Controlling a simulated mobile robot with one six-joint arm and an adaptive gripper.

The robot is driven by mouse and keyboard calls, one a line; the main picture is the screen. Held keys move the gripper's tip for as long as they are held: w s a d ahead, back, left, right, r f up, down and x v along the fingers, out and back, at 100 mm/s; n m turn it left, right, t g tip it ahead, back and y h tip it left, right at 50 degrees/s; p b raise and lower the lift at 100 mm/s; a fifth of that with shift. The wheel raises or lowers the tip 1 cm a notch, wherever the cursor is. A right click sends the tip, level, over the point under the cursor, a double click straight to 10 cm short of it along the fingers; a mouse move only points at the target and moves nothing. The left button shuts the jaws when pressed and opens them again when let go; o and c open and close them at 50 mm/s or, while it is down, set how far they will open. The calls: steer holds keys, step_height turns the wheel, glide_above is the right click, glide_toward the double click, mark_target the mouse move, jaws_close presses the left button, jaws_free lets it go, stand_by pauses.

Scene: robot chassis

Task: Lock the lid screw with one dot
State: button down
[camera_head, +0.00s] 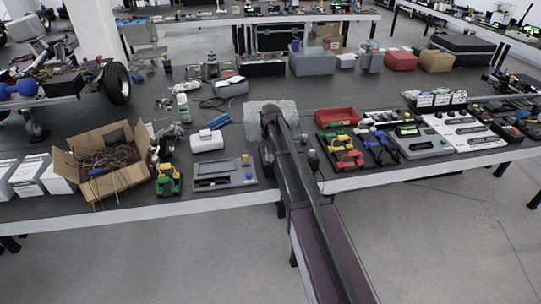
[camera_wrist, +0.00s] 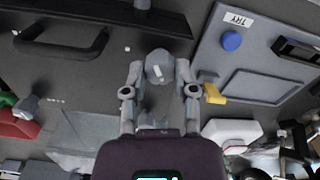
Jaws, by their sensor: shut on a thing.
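In the wrist view, my gripper (camera_wrist: 158,75) has its two fingers closed on either side of a grey, round-topped knob-like screw (camera_wrist: 154,62). A small white mark shows on its top. I cannot tell whether that mark is the one dot, or whether the screw is seated or held clear. A dark panel with a black handle (camera_wrist: 62,48) lies at the upper left, with a small white dot beside its edge. In the head view, my own arm hides the gripper and the held piece.
A grey panel (camera_head: 225,184) with a blue knob and yellow piece lies left of my arm. A red tray (camera_head: 337,117) and coloured clamps stand to the right. An open cardboard box (camera_head: 104,178) stands farther left. The bench is cluttered around my gripper.

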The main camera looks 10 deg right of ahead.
steer(key=m, duration=0.6)
stand_by(0.4)
steer(key=shift+c, duration=2)
jaws_free()
steer(key=shift+d, duration=0.1)
steer(key=shift+n, duration=0.3)
